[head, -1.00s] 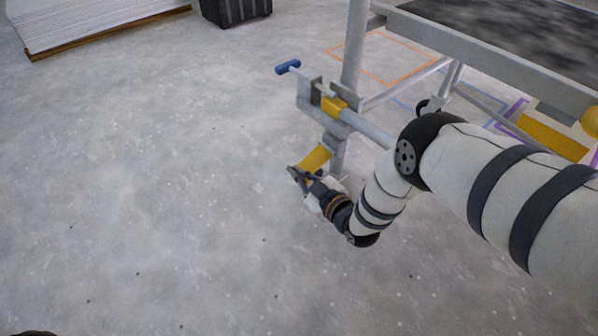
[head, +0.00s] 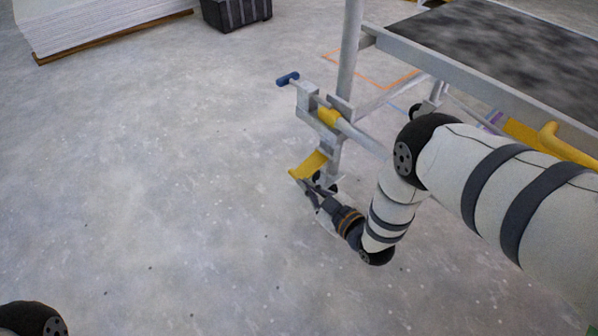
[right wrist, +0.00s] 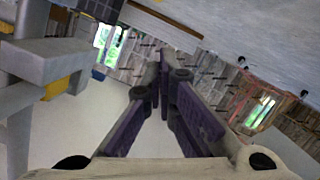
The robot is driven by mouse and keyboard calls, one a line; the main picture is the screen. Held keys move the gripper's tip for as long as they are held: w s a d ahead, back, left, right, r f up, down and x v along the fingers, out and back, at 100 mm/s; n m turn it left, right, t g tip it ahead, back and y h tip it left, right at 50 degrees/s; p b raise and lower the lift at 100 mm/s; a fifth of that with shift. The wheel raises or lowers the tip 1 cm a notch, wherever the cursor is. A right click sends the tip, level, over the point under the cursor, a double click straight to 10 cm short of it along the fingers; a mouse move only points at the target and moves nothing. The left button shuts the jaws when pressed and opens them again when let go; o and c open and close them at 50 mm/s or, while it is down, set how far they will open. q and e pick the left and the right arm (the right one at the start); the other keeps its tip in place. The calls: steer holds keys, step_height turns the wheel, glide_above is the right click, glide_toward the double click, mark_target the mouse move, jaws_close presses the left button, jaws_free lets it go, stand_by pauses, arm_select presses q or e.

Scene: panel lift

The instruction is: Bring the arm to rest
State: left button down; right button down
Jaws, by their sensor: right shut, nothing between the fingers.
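My right arm comes in from the right in the head view and bends down at its elbow. My right gripper (head: 309,188) is at the end of it, low beside the yellow pedal (head: 308,165) of the metal frame. In the head view it overlaps the pedal's lower edge; I cannot tell whether they touch. In the right wrist view the gripper's fingers (right wrist: 160,75) meet at the tips with nothing between them. Of my left arm only a dark rounded part shows at the bottom left of the head view; its gripper is out of sight.
A metal frame with a dark-topped platform (head: 510,50) stands at the right, with a blue-handled crank (head: 288,79) at its near post. A dark crate (head: 236,12) and a stack of white sheets (head: 100,25) are at the back. The floor at left is clear.

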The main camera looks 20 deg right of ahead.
steer(key=shift+v, duration=1.2)
steer(key=shift+f, duration=0.1)
